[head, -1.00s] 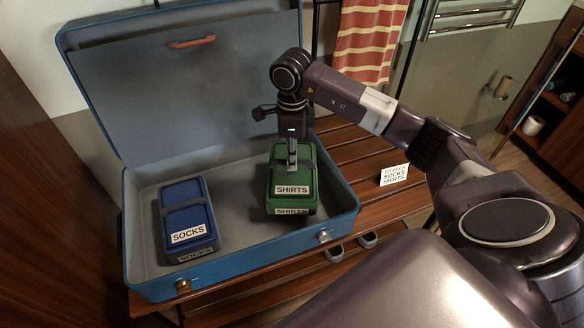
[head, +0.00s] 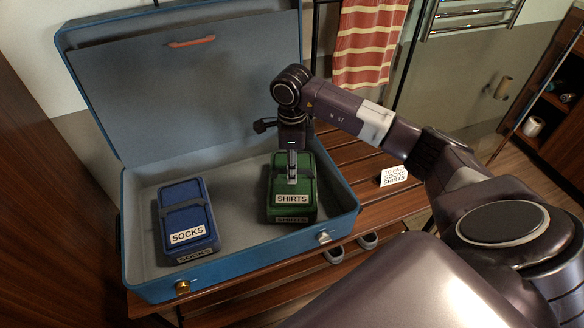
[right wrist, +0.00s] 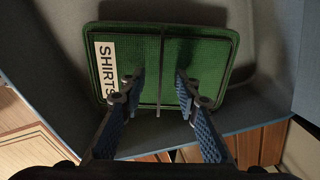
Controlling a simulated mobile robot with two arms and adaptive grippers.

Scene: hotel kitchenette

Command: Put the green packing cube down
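The green packing cube (head: 307,187), labelled SHIRTS, lies flat in the right part of the open blue suitcase (head: 341,222), label side toward the front. In the right wrist view the cube (right wrist: 208,66) shows from above, with a thin dark strap across its middle. My right gripper (head: 292,177) is over the cube's top. In the right wrist view its fingers (right wrist: 158,88) stand apart on either side of the strap, with green fabric visible between them, so it is open. The cube appears to rest on the suitcase floor. My left gripper is not in view.
A blue packing cube (head: 185,213), labelled SOCKS, lies in the suitcase's left part, with bare floor between the cubes. The raised lid stands behind. A small sign (head: 393,175) stands on the slatted wooden bench (head: 352,152) to the right.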

